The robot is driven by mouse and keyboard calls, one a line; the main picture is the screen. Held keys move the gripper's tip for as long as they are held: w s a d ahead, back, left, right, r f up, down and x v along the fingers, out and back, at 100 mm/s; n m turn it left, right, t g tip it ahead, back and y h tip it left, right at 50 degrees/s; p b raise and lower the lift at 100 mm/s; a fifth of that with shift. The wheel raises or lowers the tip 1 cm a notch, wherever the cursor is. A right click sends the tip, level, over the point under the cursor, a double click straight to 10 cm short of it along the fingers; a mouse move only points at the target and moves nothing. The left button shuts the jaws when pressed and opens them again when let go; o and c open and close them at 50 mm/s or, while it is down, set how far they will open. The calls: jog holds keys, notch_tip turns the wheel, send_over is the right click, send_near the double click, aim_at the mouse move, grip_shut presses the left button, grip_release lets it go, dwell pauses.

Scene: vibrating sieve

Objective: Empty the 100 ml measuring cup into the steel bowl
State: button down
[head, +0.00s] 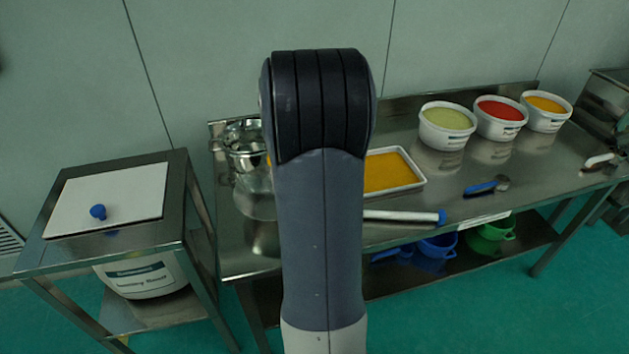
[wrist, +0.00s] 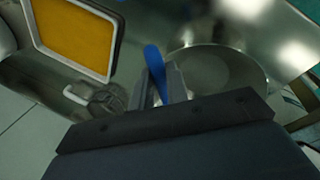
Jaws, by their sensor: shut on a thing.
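My gripper (wrist: 163,82) is shut on a blue handle (wrist: 154,68) that sticks out past its fingers. The cup end of this item is not clearly visible, so I cannot tell its contents or tilt. In the head view my own arm hides the gripper. Shiny steel bowl-like vessels (head: 243,138) stand at the left end of the steel table, partly behind my arm. A round, shiny, shallow form (wrist: 215,70) lies right of the gripper in the wrist view; I cannot tell if it is the steel bowl.
A white tray of yellow powder (head: 418,183) lies right of my arm. White tubs (head: 447,138) with coloured powders stand further right. A blue-handled scoop (head: 487,187) and a blue-ended white tool (head: 405,216) lie near the front edge.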

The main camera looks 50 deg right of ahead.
jog(key=shift+f+h+b, duration=0.3)
jog(key=shift+h+b, duration=0.6)
jog(key=shift+b, duration=1.35)
jog(key=h+b, duration=0.1)
jog(key=b, duration=0.5)
jog(key=f+h+b, duration=0.1)
jog(key=h+b, duration=0.1)
jog(key=b, duration=0.4)
jog(key=a+t+h+b, duration=0.1)
jog(key=h+b, duration=0.1)
jog(key=b, duration=0.4)
jog(key=shift+a+f, duration=0.1)
jog(key=shift+f, duration=0.15)
jog(key=h+b, duration=0.2)
jog(key=b, duration=0.3)
jog(key=a+f+h+b, duration=0.1)
jog(key=h+b, duration=0.1)
jog(key=b, duration=0.4)
jog(key=shift+s+t, duration=0.15)
jog(key=shift+t, duration=0.25)
jog(key=shift+a+h+b, duration=0.15)
jog(key=shift+h+b, duration=0.35)
jog(key=shift+b, duration=0.75)
jog(key=shift+r, duration=0.1)
